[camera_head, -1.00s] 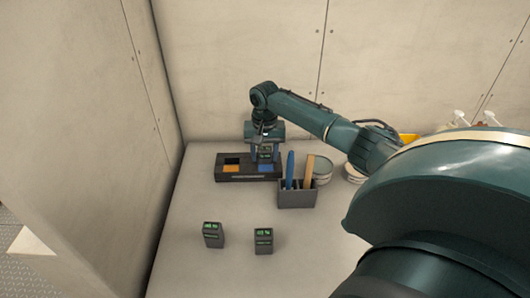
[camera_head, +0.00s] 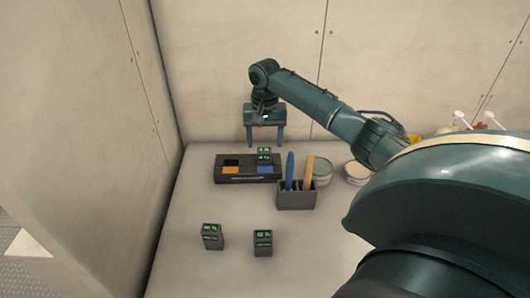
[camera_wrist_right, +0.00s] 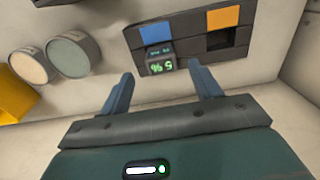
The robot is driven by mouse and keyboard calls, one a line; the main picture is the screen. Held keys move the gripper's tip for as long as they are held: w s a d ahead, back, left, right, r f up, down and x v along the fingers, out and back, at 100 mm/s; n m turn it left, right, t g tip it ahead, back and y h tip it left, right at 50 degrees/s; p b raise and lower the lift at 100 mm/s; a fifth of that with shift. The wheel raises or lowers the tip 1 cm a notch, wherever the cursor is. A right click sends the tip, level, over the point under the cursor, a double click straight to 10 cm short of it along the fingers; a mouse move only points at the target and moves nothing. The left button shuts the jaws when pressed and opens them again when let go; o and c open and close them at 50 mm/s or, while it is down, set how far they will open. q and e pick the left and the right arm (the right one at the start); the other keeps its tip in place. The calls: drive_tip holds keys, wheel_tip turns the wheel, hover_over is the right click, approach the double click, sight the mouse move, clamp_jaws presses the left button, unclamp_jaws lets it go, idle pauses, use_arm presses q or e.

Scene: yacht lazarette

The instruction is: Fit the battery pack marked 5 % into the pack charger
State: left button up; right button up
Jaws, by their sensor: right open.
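The battery pack marked 5 % (camera_head: 264,154) stands in the bay behind the blue patch, on the right of the dark pack charger (camera_head: 221,176). In the right wrist view the pack (camera_wrist_right: 163,64) shows its green 5 % display upside down, in the charger (camera_wrist_right: 187,28) beside the blue patch. How deep it sits I cannot tell. The charger's other bay, by the orange patch, looks empty. My right gripper (camera_head: 265,140) is open and empty, above the charger and clear of the pack. My left gripper is not in view.
Two other packs with green displays, a left one (camera_head: 212,237) and a right one (camera_head: 263,243), stand on the front of the bench. A grey holder (camera_head: 297,199) with a blue pen and a wooden stick stands right of the charger. Round tins (camera_head: 322,172) stand beyond.

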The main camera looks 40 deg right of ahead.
sight(265, 150)
wheel_tip(265, 150, up, 7)
idle(0.3)
drive_tip(key=shift+a, duration=0.1)
idle(0.4)
